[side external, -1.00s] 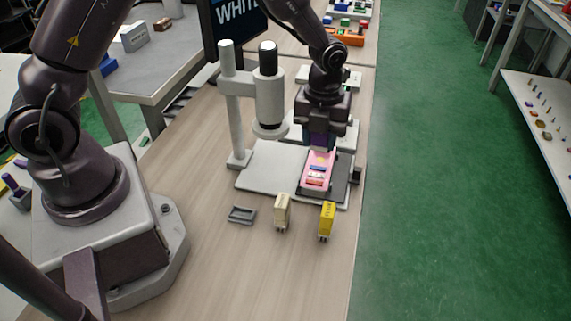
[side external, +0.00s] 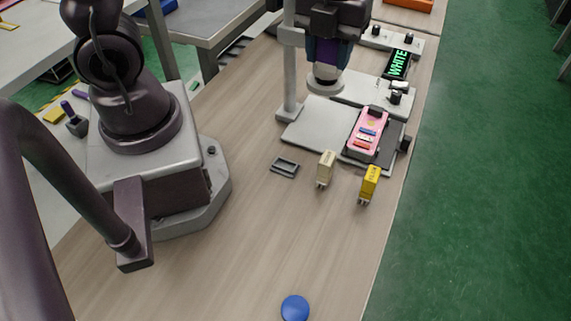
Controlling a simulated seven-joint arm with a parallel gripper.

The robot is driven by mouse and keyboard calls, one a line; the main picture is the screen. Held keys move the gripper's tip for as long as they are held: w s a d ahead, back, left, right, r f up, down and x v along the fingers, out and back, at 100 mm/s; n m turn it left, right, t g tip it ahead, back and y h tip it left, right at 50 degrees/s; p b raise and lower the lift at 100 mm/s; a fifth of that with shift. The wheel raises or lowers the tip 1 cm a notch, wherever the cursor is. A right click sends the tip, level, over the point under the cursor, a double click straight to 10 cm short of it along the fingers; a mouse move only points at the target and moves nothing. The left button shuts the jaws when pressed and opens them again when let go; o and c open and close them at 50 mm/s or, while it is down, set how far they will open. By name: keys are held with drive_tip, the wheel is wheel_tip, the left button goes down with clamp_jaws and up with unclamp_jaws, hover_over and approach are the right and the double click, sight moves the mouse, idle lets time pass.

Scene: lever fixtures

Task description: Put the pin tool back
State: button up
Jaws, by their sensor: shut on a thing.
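An off-white block (side external: 326,169) and a yellow block (side external: 369,184) with prongs stand in front of the pink device. A blue round button (side external: 295,308) lies at the front. The wooden bench between is clear.

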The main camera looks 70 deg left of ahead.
drive_tip(key=s+f, duration=0.1)
drive_tip(key=s, duration=0.6)
approach(286, 167)
drive_tip(key=shift+f, duration=3.15)
drive_tip(key=shift+f, duration=0.2)
drive_tip(key=o, duration=0.9)
drive_tip(key=shift+r, duration=0.1)
